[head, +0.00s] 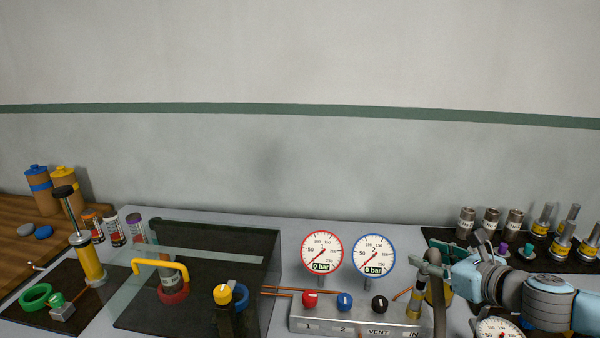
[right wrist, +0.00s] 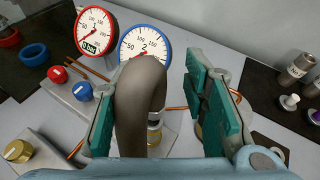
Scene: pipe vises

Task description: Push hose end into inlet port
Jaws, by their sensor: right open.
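A grey hose (head: 438,295) arches over near the right end of the manifold (head: 350,322), by its "IN" marking. A brass-coloured fitting (head: 417,300) stands there below the arch; it shows partly behind the hose (right wrist: 137,105) in the right wrist view. I cannot tell whether the hose end is seated in the inlet port, which is hidden. My right gripper (head: 442,262) is open at the top of the arch. In the right wrist view its green pads (right wrist: 158,112) stand either side of the hose, with a clear gap on the right. My left gripper is not in view.
Red-rimmed (head: 322,253) and blue-rimmed (head: 374,255) gauges stand behind the manifold, both at 0 bar. Red, blue and black knobs sit on its top. A clear guard box (head: 140,300) stands left. Several metal cylinders (head: 491,222) stand on a dark mat at right.

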